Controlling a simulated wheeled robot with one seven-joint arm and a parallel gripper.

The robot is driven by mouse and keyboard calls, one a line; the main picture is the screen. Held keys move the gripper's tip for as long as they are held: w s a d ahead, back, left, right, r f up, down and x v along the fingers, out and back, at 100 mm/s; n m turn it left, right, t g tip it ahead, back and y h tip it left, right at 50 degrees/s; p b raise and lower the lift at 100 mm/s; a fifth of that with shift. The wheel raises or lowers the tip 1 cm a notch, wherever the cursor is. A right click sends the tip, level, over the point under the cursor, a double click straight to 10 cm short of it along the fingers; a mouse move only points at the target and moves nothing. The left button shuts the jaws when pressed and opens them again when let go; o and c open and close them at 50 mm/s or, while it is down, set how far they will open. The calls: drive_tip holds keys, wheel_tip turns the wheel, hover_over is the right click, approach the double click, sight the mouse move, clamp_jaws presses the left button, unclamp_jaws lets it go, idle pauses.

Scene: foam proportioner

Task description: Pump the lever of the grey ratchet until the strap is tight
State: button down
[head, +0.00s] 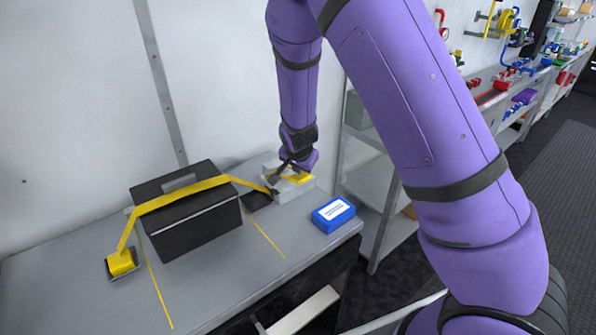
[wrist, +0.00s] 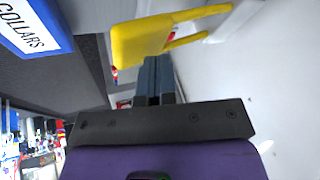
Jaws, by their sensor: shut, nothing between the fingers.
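The grey ratchet (head: 288,193) sits on the bench right of a black case (head: 190,215). Its yellow lever (head: 299,177) shows at its top and also in the wrist view (wrist: 150,42). A yellow strap (head: 180,194) runs from a yellow buckle (head: 121,262) at the left, over the case, down toward the ratchet. My gripper (head: 278,175) is at the ratchet, beside the lever. In the wrist view its dark fingers (wrist: 157,68) are shut and empty, with tips against or very near the lever's edge. I cannot tell whether they touch. My gripper partly hides the ratchet.
A blue box (head: 333,214) stands on the bench right of the ratchet, near the edge; its label reads COLLARS in the wrist view (wrist: 28,28). A white wall (head: 225,80) is close behind. Shelves (head: 375,185) stand to the right. The bench front is clear.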

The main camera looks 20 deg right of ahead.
drive_tip(key=shift+s+d+f, duration=0.1)
drive_tip(key=shift+s+f, duration=0.15)
drive_tip(key=shift+f, duration=0.4)
drive_tip(key=shift+s+d+f, duration=0.1)
drive_tip(key=shift+s+f, duration=0.1)
drive_tip(key=shift+f, duration=0.4)
idle(1.4)
drive_tip(key=shift+r, duration=0.1)
idle(0.4)
drive_tip(key=shift+w+a+r, duration=0.1)
drive_tip(key=shift+w+r, duration=0.2)
drive_tip(key=shift+r, duration=0.5)
drive_tip(key=shift+w+a+r, duration=0.15)
drive_tip(key=shift+w+r, duration=0.15)
drive_tip(key=shift+r, duration=0.55)
drive_tip(key=shift+w+a+r, duration=0.1)
drive_tip(key=shift+w+r, duration=0.2)
drive_tip(key=shift+r, duration=0.5)
drive_tip(key=shift+r, duration=0.1)
drive_tip(key=r, duration=0.1)
drive_tip(key=w+r, duration=0.1)
drive_tip(key=r, duration=0.2)
drive_tip(key=shift+w+a+r, duration=0.25)
drive_tip(key=shift+w+r, duration=0.05)
drive_tip(key=shift+w, duration=0.05)
